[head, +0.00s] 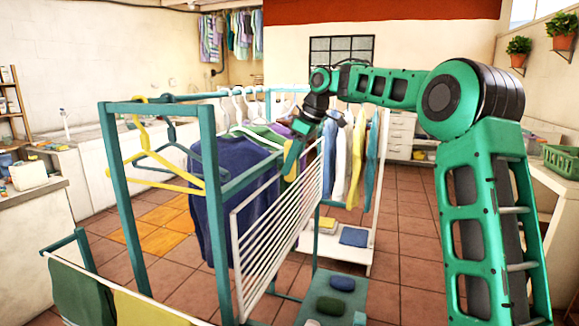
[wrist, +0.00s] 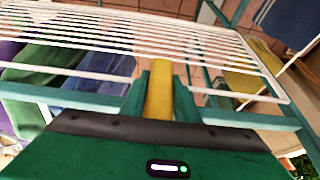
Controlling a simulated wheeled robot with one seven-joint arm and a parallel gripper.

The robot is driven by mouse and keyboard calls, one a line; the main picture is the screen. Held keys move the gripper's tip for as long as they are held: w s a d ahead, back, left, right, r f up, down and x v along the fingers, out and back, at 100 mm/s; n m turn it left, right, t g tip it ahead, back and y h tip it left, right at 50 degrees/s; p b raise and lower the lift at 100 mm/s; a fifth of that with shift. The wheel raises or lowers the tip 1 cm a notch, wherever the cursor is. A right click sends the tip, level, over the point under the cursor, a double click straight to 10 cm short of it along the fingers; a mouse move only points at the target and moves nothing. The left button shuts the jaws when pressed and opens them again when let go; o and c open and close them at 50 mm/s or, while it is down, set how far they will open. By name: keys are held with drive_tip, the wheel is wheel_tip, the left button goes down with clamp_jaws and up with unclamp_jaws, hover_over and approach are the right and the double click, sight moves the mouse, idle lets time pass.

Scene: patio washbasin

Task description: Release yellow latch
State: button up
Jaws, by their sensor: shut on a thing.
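The yellow latch (wrist: 159,92) stands between the two green fingers of my gripper (wrist: 158,98) in the wrist view. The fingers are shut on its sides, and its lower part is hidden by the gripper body. In the head view my gripper (head: 294,160) reaches down to the top rail of the teal drying rack. A small yellow piece (head: 289,174) shows just below the fingers there, partly hidden. The white-barred folding panel (head: 275,228) hangs tilted on this side of the rack. Its bars (wrist: 120,40) also spread ahead of the gripper in the wrist view.
Shirts (head: 225,175) and hangers fill the rack behind the panel. A yellow hanger (head: 165,165) hangs at the rack's near end. A low teal shelf (head: 330,290) with dark folded items stands below. Tiled floor (head: 405,230) is clear at the right.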

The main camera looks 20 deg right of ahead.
drive_tip(key=shift+r+t+h, duration=0.1)
drive_tip(key=shift+t+h, duration=0.2)
drive_tip(key=shift+t, duration=0.1)
drive_tip(key=shift+n+t+h, duration=0.3)
drive_tip(key=shift+t+h, duration=0.3)
drive_tip(key=shift+t, duration=0.3)
drive_tip(key=n+t+h, duration=0.1)
drive_tip(key=t+h, duration=0.1)
drive_tip(key=t, duration=0.2)
drive_tip(key=shift+d+h, duration=0.1)
drive_tip(key=shift+h, duration=0.2)
drive_tip(key=t+h, duration=0.1)
drive_tip(key=t, duration=0.1)
drive_tip(key=n+t+h, duration=0.1)
drive_tip(key=t, duration=0.1)
drive_tip(key=shift+w+d+n+t, duration=0.1)
drive_tip(key=shift+w+n+t, duration=0.05)
drive_tip(key=shift+n+t, duration=0.2)
drive_tip(key=shift+n+t+h, duration=0.55)
drive_tip(key=shift+t+h, duration=0.25)
drive_tip(key=shift+t, duration=0.85)
drive_tip(key=o, duration=1)
drive_tip(key=shift+o, duration=0.2)
